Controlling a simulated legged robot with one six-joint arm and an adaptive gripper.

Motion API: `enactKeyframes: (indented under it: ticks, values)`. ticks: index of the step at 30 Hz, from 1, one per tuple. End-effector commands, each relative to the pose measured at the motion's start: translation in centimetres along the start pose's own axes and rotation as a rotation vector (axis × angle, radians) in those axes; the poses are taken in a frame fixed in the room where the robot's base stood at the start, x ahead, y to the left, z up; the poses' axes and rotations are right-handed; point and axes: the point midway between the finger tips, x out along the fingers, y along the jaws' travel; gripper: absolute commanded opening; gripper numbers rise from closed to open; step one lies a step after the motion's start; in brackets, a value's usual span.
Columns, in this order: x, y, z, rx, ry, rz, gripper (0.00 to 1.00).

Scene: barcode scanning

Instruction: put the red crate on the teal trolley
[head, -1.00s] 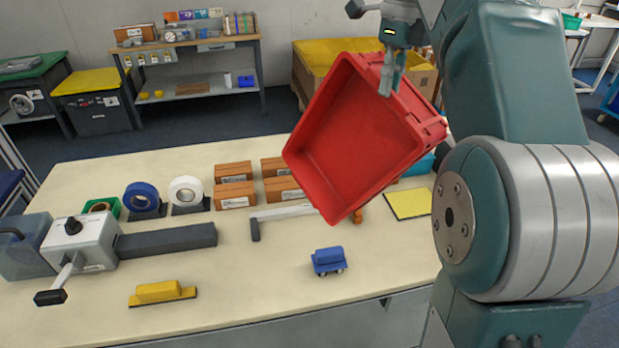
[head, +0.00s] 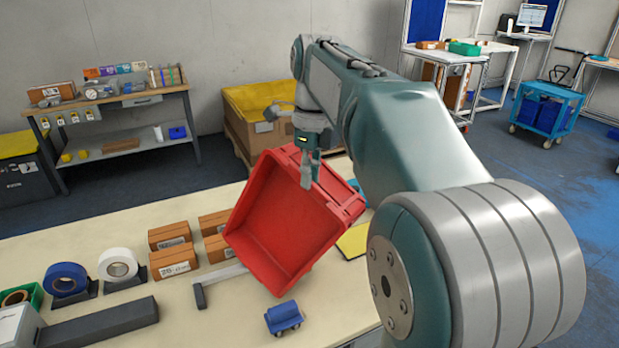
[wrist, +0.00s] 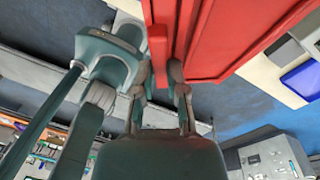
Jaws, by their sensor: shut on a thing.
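The red crate (head: 283,228) hangs tilted in the air above the workbench in the head view, its open side facing me. My gripper (head: 308,176) is shut on the crate's upper rim. In the wrist view my gripper's fingers (wrist: 161,88) close around the red crate's edge (wrist: 215,38). The teal trolley (head: 545,112) stands on the floor at the far right of the head view, with a handle at its back. Dark blue bins are on its lower level, and its top looks mostly clear.
The workbench (head: 125,225) carries cardboard boxes (head: 175,262), tape rolls (head: 118,265) and a small blue cart-like object (head: 284,318) below the crate. A yellow-topped carton (head: 262,105) stands behind. White tables (head: 440,58) stand left of the trolley. Open blue floor lies before it.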

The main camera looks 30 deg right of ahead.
Motion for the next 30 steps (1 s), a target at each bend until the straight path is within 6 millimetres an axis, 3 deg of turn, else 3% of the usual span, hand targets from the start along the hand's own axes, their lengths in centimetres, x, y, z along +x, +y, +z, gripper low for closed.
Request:
enactKeyframes:
  ticks: [11,12,14,25,30]
  values:
    - [0.7,-0.1,0.0,-0.001,-0.003,-0.003,0.00]
    - [0.8,-0.1,0.0,0.000,-0.002,-0.001,0.26]
    - [0.8,-0.1,0.0,0.000,-0.002,-0.001,0.51]
    - [0.7,-0.1,0.0,0.000,-0.002,-0.001,0.51]
    - [-0.8,-0.1,0.1,0.000,-0.003,-0.002,0.51]
